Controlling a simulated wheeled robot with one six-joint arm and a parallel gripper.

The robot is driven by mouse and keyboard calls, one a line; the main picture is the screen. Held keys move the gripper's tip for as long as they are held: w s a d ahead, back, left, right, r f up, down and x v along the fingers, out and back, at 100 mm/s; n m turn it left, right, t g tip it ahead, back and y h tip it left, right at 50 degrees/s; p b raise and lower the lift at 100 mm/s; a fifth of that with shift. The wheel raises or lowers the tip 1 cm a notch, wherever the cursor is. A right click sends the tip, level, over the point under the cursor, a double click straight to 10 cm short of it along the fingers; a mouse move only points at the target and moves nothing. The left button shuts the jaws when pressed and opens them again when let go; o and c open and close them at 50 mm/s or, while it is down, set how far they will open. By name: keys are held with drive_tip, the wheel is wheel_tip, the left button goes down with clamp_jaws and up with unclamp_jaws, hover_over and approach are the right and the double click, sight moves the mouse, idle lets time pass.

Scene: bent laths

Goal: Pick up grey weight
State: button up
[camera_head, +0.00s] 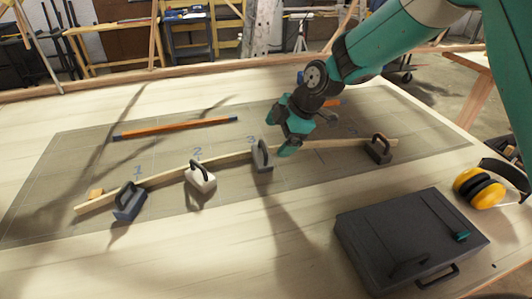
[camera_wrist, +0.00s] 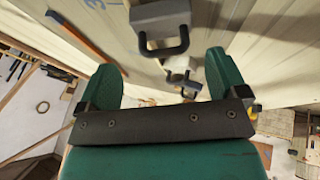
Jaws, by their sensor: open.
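The grey weight (camera_head: 262,158), with a black arched handle, stands on the bent pale lath (camera_head: 225,160) near the painted 3. My gripper (camera_head: 282,132) is open above the table, just right of this weight and apart from it. In the wrist view, a grey weight with a black handle (camera_wrist: 160,17) shows at the top, beyond the spread teal fingers (camera_wrist: 160,62). Nothing is between the fingers.
A blue weight (camera_head: 130,203), a white weight (camera_head: 201,179) and a dark weight (camera_head: 378,151) also stand along the lath. An orange bar (camera_head: 175,128) lies behind. A dark case (camera_head: 410,236) and yellow earmuffs (camera_head: 478,188) are at right.

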sight(264, 152)
drive_tip(key=p+x, duration=0.2)
drive_tip(key=x, duration=0.6)
drive_tip(key=shift+a+f, duration=0.2)
drive_tip(key=shift+f, duration=0.1)
drive_tip(key=c, duration=0.9)
drive_tip(key=shift+r, duration=0.1)
drive_tip(key=c, duration=0.3)
drive_tip(key=shift+r, duration=0.1)
drive_tip(key=shift+c, duration=0.2)
